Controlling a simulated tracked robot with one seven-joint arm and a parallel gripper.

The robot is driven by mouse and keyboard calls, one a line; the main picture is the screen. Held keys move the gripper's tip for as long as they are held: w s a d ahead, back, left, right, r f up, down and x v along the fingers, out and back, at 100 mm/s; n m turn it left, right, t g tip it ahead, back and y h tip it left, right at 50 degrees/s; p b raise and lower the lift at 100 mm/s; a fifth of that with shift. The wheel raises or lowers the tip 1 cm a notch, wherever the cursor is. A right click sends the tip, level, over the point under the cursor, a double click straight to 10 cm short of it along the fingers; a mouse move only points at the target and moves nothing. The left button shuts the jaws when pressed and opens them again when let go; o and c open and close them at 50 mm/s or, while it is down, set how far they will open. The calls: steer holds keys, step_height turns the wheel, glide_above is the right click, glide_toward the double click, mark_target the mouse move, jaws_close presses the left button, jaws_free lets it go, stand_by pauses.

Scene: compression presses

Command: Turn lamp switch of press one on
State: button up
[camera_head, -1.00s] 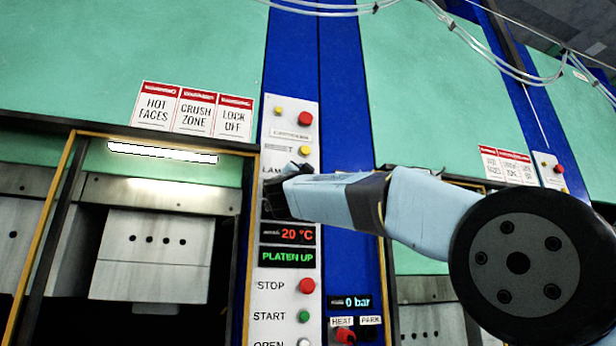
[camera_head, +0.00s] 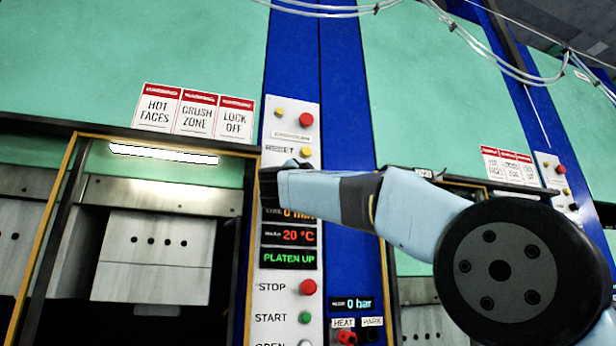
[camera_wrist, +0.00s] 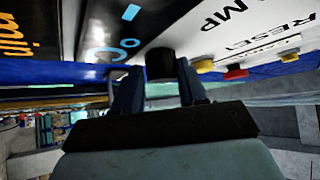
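The front panel of press one (camera_head: 308,265) stands in the middle of the head view. A black knob (camera_wrist: 160,62) near the word LAMP shows in the wrist view; my gripper hides it in the head view. My gripper (camera_wrist: 157,75) is open, its fingers apart on either side of the knob. The right finger looks close to or touching the knob; a gap shows on the left. In the head view, my gripper (camera_head: 268,187) covers the panel above the displays. A bright white lamp strip (camera_head: 163,153) shows over the press opening.
A yellow button (camera_wrist: 203,65) and a red button (camera_wrist: 235,73) sit right of the knob in the wrist view. Below my gripper are the displays (camera_head: 288,237), a red STOP button (camera_head: 307,287) and a green START button (camera_head: 305,318). A second press stands right.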

steer(key=o, duration=0.3)
steer(key=shift+s+a, duration=0.1)
steer(key=v, duration=1.3)
steer(key=shift+s+f, duration=0.25)
steer(key=shift+s, duration=0.05)
steer(key=shift+n+y, duration=0.3)
steer(key=shift+y, duration=0.1)
